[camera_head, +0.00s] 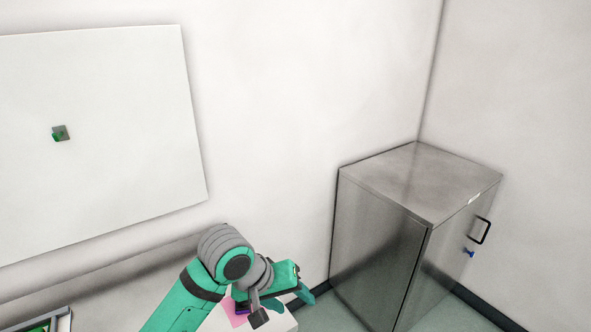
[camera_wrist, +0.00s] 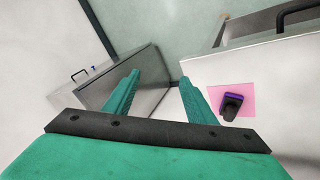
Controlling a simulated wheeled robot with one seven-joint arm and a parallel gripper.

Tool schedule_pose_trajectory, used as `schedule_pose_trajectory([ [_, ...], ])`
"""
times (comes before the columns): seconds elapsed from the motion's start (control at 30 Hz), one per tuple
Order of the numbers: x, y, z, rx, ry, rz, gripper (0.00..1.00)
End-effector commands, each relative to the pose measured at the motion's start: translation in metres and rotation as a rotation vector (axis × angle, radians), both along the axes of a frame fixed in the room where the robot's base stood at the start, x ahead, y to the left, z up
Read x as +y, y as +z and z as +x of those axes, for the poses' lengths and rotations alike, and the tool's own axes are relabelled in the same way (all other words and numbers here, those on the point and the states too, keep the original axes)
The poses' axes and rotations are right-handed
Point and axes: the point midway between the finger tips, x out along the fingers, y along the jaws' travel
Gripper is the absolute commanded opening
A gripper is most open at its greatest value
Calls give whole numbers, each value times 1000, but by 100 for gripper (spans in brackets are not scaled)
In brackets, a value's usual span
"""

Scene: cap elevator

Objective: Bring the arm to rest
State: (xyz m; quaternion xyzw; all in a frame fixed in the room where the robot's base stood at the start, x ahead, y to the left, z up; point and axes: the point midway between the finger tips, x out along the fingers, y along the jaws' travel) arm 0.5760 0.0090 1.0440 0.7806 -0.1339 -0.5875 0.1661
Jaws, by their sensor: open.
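My gripper (camera_head: 290,298) is low in the head view, at the end of my green and grey arm. In the wrist view its two green fingers (camera_wrist: 160,84) stand apart with nothing between them. A pink square (camera_wrist: 245,98) lies on a white surface (camera_wrist: 282,75) to the right of the fingers. A dark object with a purple part (camera_wrist: 232,105) sits on that square, apart from the fingers. In the head view my arm partly hides the pink square (camera_head: 236,318) and the white surface (camera_head: 282,322).
A metal cabinet (camera_head: 380,225) with a black handle (camera_head: 482,231) and a blue piece (camera_head: 469,253) stands right of my gripper. A white panel (camera_head: 120,100) with a small green item (camera_head: 61,133) is on the wall. Some floor (camera_head: 335,315) is clear before the cabinet.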

Motion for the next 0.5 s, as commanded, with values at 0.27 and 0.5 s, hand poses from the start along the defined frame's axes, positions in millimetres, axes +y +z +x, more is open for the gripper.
schedule_pose_trajectory([
  [0.27,-91,13,29,-221,-33,-310,51],
  [0.5,-138,27,44,-393,14,-531,51],
])
